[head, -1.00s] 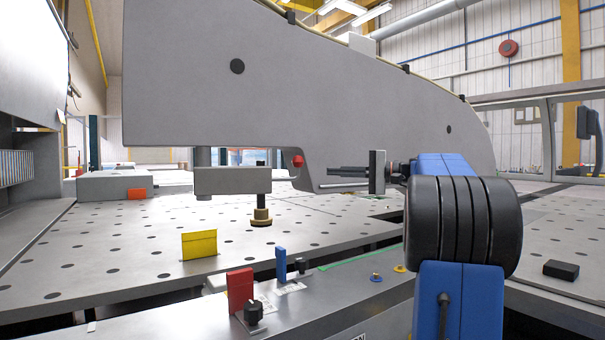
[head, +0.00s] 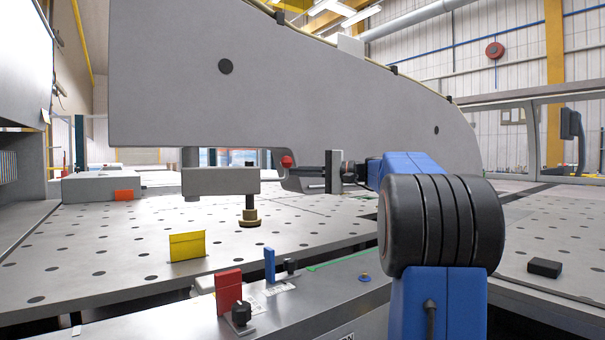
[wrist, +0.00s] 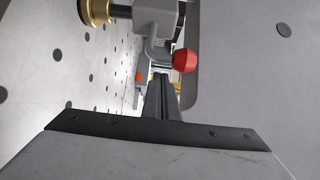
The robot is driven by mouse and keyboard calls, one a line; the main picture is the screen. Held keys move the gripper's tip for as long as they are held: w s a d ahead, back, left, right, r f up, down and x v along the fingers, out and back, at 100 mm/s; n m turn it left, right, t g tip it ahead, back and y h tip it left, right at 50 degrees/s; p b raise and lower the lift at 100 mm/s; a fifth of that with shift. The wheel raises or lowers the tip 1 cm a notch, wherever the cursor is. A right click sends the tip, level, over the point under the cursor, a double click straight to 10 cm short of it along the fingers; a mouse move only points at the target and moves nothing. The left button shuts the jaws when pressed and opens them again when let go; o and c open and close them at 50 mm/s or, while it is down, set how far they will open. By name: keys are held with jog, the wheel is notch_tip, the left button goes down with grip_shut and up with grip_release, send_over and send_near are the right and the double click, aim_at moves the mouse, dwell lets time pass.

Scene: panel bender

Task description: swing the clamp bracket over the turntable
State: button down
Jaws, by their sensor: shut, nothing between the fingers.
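The clamp bracket (head: 221,181) is a grey block hanging under a post below the big grey frame. A dark spindle with a brass foot (head: 249,218) hangs from its right end, above the perforated table. A red ball knob (head: 287,161) is on its right side. My gripper (head: 289,172) is shut and empty, its fingertips just beside or below the knob; contact is unclear. In the wrist view the shut fingers (wrist: 160,82) point at the bracket (wrist: 157,18), with the red knob (wrist: 185,60) just right of the tips. I cannot pick out a separate turntable.
The large grey frame (head: 290,90) overhangs the perforated table (head: 110,262). Yellow (head: 187,246), red (head: 229,290) and blue (head: 269,264) upright plates stand in front. A black block (head: 544,268) lies on the right table. The table left of the brass foot is mostly clear.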

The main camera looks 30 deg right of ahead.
jog(key=shift+s+a+f, duration=0.1)
jog(key=shift+s+a, duration=0.3)
jog(key=shift+s, duration=0.3)
jog(key=shift+s, duration=0.1)
